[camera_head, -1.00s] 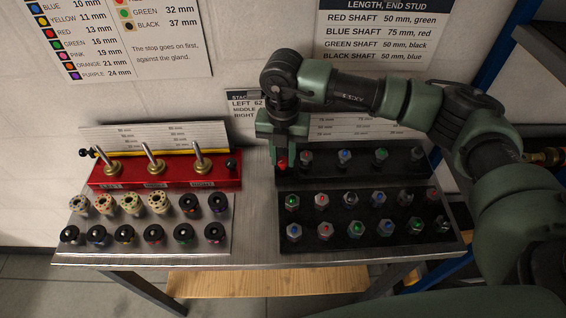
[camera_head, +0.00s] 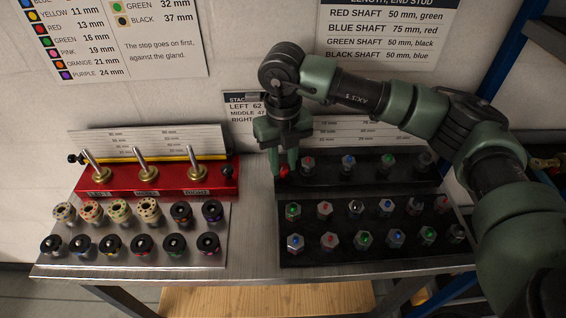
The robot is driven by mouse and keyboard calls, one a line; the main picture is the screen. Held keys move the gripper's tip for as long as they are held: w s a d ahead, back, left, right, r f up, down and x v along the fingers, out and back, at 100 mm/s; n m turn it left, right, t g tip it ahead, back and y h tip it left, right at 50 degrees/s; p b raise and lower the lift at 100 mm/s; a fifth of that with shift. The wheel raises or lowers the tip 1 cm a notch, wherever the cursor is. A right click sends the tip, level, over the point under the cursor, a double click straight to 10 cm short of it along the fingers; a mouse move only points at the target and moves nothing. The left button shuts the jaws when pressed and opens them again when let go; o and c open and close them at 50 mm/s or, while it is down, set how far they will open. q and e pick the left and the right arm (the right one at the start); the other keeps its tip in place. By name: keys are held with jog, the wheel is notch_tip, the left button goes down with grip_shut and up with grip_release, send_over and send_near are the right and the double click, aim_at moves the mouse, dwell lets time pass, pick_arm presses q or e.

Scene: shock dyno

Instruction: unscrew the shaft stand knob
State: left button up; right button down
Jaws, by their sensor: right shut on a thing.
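The red knob (camera_head: 285,173) is at the left end of the black shaft stand (camera_head: 360,182), near its top edge. My right gripper (camera_head: 284,170) points down there, with its green fingers shut on the knob and partly hiding it. I cannot tell whether the knob is still in its thread. Several hex-ended shafts with coloured studs stand along the black stand to the right of the knob. My left gripper is not in view.
A red fixture (camera_head: 150,178) with three upright rods stands left of the gripper. A metal tray (camera_head: 215,245) of round pieces lies in front of it. A black tray (camera_head: 375,252) of hex pieces lies in front of the stand. My right arm spans the right side.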

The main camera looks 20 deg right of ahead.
aim_at(283, 167)
dwell(0.3)
jog(key=c, duration=1.1)
grip_release()
jog(key=shift+r, duration=0.1)
notch_tip(283, 167, up, 8)
jog(key=shift+f+b, duration=0.2)
jog(key=shift+b, duration=0.35)
jog(key=shift+r, duration=0.1)
